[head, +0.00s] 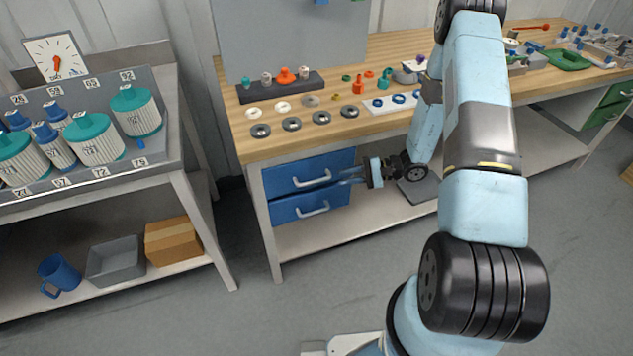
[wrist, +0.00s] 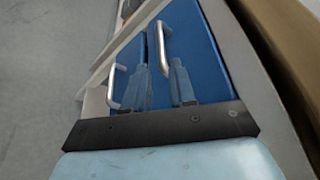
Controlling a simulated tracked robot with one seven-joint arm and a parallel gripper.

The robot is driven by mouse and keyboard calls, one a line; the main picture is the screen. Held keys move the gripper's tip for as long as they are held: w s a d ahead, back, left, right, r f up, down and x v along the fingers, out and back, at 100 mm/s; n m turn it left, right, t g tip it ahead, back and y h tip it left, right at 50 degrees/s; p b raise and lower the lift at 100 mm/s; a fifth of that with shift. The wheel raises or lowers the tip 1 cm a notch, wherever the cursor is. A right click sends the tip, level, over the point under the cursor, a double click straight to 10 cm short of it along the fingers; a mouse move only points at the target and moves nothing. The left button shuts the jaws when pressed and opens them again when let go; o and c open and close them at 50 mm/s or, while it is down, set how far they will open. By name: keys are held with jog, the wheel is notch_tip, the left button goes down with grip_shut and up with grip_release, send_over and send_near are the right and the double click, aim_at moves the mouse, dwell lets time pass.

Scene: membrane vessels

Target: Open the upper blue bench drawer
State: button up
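The upper blue drawer (head: 290,172) sits under the left end of the wooden bench and looks shut. Its silver bar handle (head: 312,181) also shows in the wrist view (wrist: 164,46), where the scene is turned on its side. The lower blue drawer (head: 300,208) is just below, with its own handle (wrist: 117,86). My gripper (head: 344,181) is just in front of the drawers, to the right of the upper handle in the head view. In the wrist view its fingers (wrist: 160,66) are apart, with the upper handle lying between their tips. Contact cannot be told.
The bench top (head: 385,135) above carries rings and small parts. A bench leg (head: 266,225) stands left of the drawers, and a lower shelf (head: 350,228) runs below. Another rack with canisters (head: 95,140) stands at the left. Open floor (head: 260,310) lies in front.

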aim_at(318, 180)
jog(key=x, duration=0.9)
jog(key=shift+a, duration=0.3)
jog(key=shift+f, duration=0.1)
grip_shut()
